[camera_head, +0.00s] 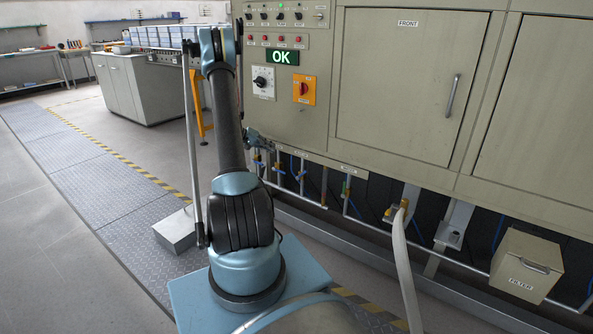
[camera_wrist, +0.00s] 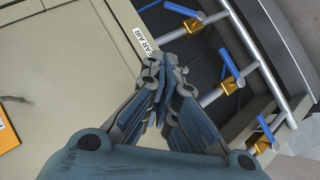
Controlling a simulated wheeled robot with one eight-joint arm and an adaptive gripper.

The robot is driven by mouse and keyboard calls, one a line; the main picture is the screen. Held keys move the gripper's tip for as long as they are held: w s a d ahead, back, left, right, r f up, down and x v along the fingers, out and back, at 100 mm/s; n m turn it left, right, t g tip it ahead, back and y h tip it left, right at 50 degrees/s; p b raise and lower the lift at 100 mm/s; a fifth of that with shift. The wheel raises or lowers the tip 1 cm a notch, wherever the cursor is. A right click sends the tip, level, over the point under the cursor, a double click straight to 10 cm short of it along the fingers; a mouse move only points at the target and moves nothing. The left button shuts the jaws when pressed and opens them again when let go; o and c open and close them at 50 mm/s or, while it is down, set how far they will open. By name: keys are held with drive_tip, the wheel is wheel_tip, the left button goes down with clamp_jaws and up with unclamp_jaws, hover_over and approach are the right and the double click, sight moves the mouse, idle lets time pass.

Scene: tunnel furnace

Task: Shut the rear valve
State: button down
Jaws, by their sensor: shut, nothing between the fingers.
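Several small valves with brass bodies and blue lever handles sit on grey pipes under the furnace's front panel. In the wrist view one valve (camera_wrist: 228,86) is just right of my gripper (camera_wrist: 162,62), its blue lever standing roughly across its pipe. A third valve (camera_wrist: 262,145) is at the lower right. A label (camera_wrist: 152,45) reading "…EAR AIR" is partly hidden behind my fingers. My gripper is shut and empty, and appears apart from the levers. In the head view my gripper (camera_head: 262,143) is by the panel's lower edge.
The panel carries an OK display (camera_head: 282,57), a black knob (camera_head: 263,83) and a red-and-orange switch (camera_head: 304,90). A pale hose (camera_head: 403,265) hangs at the right, near a FILTER box (camera_head: 527,266). A metal rail (camera_head: 310,228) runs along the floor below the pipes. The left walkway is clear.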

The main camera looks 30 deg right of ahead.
sight(301, 175)
drive_tip(key=s+d+f, duration=0.2)
drive_tip(key=d+f, duration=0.4)
drive_tip(key=s+d+f+m+h, duration=0.1)
drive_tip(key=s+d+f, duration=0.1)
drive_tip(key=d+f, duration=0.5)
drive_tip(key=shift+s+f+g, duration=0.15)
drive_tip(key=shift+s+g, duration=0.1)
drive_tip(key=shift+g, duration=0.05)
drive_tip(key=shift+d, duration=0.15)
